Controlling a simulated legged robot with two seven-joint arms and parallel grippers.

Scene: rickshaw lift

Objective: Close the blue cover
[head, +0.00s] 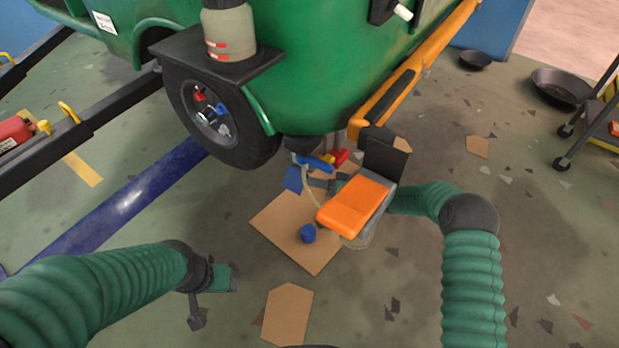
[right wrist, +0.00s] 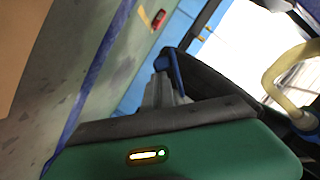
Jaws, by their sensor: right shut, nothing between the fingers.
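A small flat blue piece (head: 292,180), which looks like the blue cover, shows under the green vehicle body, near the cardboard. A blue bar-shaped handle (head: 315,163) is just above it, and I cannot tell how the two are joined. My right gripper (head: 318,183) is shut and empty, its tips just right of the blue piece. The orange box partly hides my right arm. In the right wrist view, the shut fingers (right wrist: 162,90) are close beside a thin blue edge (right wrist: 175,72); contact is unclear. My left gripper (head: 217,297) is open and empty at lower left, away from the blue parts.
An orange and grey box (head: 354,206) stands in front of my right forearm. A blue cap (head: 308,233) is on cardboard (head: 270,222). The wheel (head: 221,122) and green body (head: 330,60) bound the space above. Open floor lies at lower right.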

